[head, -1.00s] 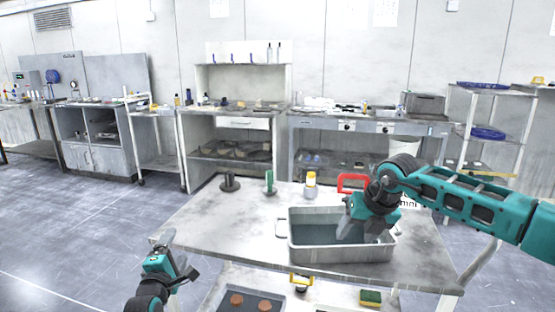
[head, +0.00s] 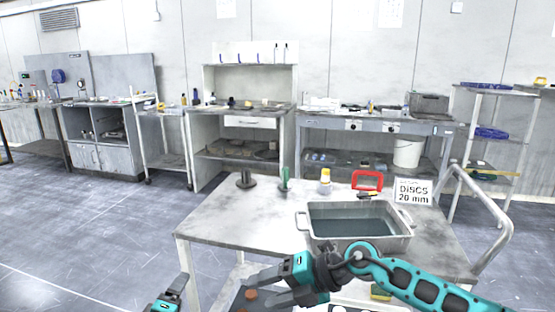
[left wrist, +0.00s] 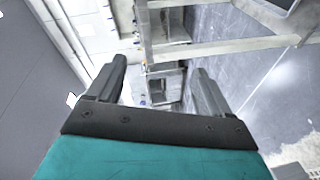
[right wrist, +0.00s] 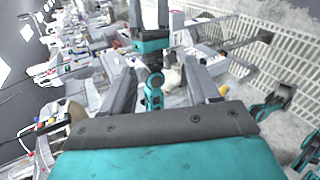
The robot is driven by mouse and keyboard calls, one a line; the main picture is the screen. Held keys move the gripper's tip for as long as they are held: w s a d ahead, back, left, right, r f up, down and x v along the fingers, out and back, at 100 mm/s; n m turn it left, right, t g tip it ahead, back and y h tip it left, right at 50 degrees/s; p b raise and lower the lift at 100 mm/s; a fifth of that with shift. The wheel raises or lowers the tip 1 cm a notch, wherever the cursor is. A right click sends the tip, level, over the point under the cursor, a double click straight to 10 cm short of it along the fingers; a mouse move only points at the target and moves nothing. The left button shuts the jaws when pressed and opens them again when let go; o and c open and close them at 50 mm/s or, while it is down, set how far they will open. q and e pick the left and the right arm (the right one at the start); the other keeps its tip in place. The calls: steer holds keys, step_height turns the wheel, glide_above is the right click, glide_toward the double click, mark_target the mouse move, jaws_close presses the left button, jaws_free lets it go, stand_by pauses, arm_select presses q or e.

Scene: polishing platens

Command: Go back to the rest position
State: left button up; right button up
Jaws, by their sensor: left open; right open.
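My right gripper (head: 276,289) is open and empty in front of the cart's near edge, below the grey tub; its open fingers also show in the right wrist view (right wrist: 160,85). My left gripper (head: 183,284) is at the bottom of the head view, left of the cart, partly cut off by the frame. In the left wrist view its fingers (left wrist: 162,80) are spread with nothing between them.
The cart top (head: 235,215) carries a grey tub (head: 360,240) of dark liquid, a red-handled item (head: 367,181), a sign "DISCS 20 mm" (head: 413,192), a yellow-capped bottle (head: 325,183), a green-handled tool (head: 285,180) and a dark spindle (head: 246,180). Floor at left is clear.

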steer(key=s+a+r+m+t+y, duration=0.1)
steer(key=s+a+m+y, duration=0.2)
steer(key=s+a+y, duration=0.1)
steer(key=s+d+f+m+t+h, duration=0.2)
steer(key=d+f+m+t+h, duration=0.35)
steer(key=m, duration=0.65)
steer(key=s+d+f+m+t+h, duration=0.3)
steer(key=d+m+t, duration=0.45)
steer(key=m, duration=0.35)
arm_select(q)
steer(key=s+d+f+m+g, duration=0.2)
steer(key=s+m, duration=0.3)
steer(key=s, duration=0.4)
steer(key=s+d+f+m+g+h, duration=0.1)
steer(key=s+d+f+m, duration=0.1)
steer(key=s+m, duration=0.4)
steer(key=s+d+f+m+g, duration=0.2)
steer(key=s+m, duration=0.4)
steer(key=s, duration=0.8)
steer(key=shift+f+g+p, duration=0.3)
steer(key=shift+f+p, duration=0.05)
steer(key=shift+f, duration=0.4)
arm_select(e)
steer(key=s+d+f+m+g+h, duration=0.5)
steer(key=s+d+f+m, duration=0.1)
steer(key=s+d+f, duration=0.4)
steer(key=shift+s+f+m, duration=0.3)
steer(key=shift+s+f, duration=0.2)
steer(key=shift+s, duration=0.55)
